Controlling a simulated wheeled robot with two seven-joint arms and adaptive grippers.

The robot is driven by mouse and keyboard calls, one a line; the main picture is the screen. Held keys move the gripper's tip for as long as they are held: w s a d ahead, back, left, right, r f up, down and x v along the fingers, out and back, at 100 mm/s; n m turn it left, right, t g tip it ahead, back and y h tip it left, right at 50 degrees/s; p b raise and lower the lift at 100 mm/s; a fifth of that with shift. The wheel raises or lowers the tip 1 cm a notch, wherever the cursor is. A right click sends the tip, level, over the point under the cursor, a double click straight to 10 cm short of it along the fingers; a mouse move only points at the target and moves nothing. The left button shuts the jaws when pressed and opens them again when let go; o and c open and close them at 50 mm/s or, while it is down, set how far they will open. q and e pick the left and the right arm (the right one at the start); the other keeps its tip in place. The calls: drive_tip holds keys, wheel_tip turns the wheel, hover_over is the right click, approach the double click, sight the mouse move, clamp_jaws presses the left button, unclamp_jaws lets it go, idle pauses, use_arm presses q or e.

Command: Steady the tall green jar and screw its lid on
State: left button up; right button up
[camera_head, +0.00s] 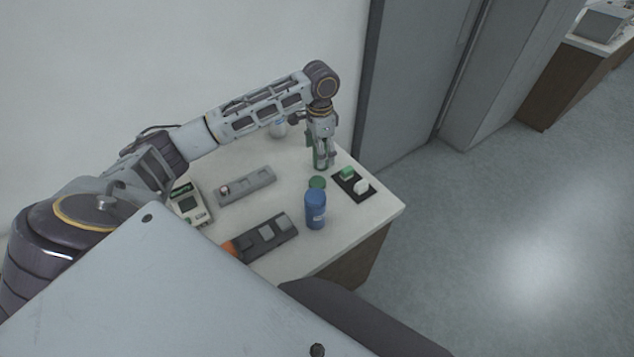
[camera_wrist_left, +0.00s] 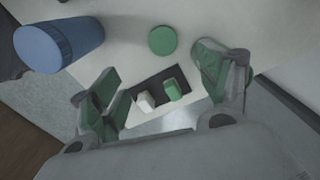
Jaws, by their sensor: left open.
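A flat green round lid (camera_head: 317,183) lies on the table beside the blue jar; it also shows in the left wrist view (camera_wrist_left: 162,40). My left gripper (camera_head: 322,165) points down over the table just behind the lid. Its fingers are spread in the left wrist view (camera_wrist_left: 165,85), with green on both of them and nothing held between. Green also shows at the fingers in the head view. I cannot tell a tall green jar's body apart from the finger pads there. My right gripper is in neither view.
A blue jar (camera_head: 315,210) stands in front of the lid. A black mat (camera_head: 352,186) with a green and a white piece lies to the right. Grey fixtures (camera_head: 247,187) and a meter (camera_head: 188,205) lie to the left. The table's right corner is clear.

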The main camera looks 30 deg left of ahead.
use_arm(q)
hover_over(317, 182)
drive_tip(key=f, duration=0.7)
drive_tip(key=shift+w+d+f, duration=0.1)
drive_tip(key=shift+d+f, duration=0.2)
drive_tip(key=shift+f, duration=0.45)
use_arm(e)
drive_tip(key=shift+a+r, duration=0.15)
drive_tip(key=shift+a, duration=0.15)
use_arm(q)
drive_tip(key=shift+f, duration=0.2)
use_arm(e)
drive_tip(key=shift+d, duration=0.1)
use_arm(q)
drive_tip(key=f, duration=0.2)
drive_tip(key=f+p, duration=0.1)
drive_tip(key=f, duration=0.1)
drive_tip(key=shift+a, duration=0.4)
drive_tip(key=shift+f, duration=0.45)
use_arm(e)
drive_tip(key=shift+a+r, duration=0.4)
use_arm(q)
drive_tip(key=shift+c, duration=0.4)
